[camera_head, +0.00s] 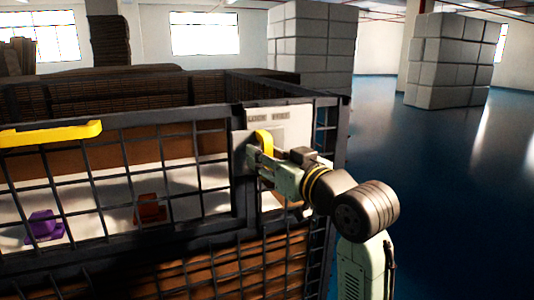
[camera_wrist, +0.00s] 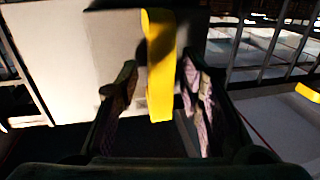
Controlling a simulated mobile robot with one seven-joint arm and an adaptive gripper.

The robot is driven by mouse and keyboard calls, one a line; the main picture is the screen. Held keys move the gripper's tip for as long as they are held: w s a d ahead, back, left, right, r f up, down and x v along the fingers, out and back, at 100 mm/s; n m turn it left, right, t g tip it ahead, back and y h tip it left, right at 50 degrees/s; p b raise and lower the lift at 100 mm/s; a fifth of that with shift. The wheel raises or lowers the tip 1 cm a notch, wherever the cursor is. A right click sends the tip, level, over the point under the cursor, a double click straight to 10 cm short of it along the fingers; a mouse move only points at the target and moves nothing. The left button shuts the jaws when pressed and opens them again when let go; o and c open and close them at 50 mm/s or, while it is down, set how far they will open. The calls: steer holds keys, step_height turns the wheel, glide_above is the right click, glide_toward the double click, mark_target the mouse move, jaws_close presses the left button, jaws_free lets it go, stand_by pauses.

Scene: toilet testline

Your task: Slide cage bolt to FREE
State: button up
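The yellow bolt handle (camera_head: 264,140) stands on a pale plate (camera_head: 296,133) at the right end of the cage front. In the wrist view the yellow handle (camera_wrist: 160,95) is an upright strip between my two fingers. My gripper (camera_head: 254,157) is at the handle, and its fingers (camera_wrist: 157,68) are apart on either side of it. A gap shows to the left of the strip and a narrower one to the right; I see no clear contact. The bolt's rod and much of the plate's lower part are hidden by my gripper and arm.
The black barred cage (camera_head: 240,190) fills the left and middle. A yellow bar (camera_head: 50,133) runs along its upper left front. A purple object (camera_head: 43,226) and an orange-brown object (camera_head: 150,208) lie inside. Block pillars (camera_head: 445,60) stand behind; the blue floor (camera_head: 450,200) at right is open.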

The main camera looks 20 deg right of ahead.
steer(key=shift+c, duration=0.4)
jaws_close()
stand_by(0.5)
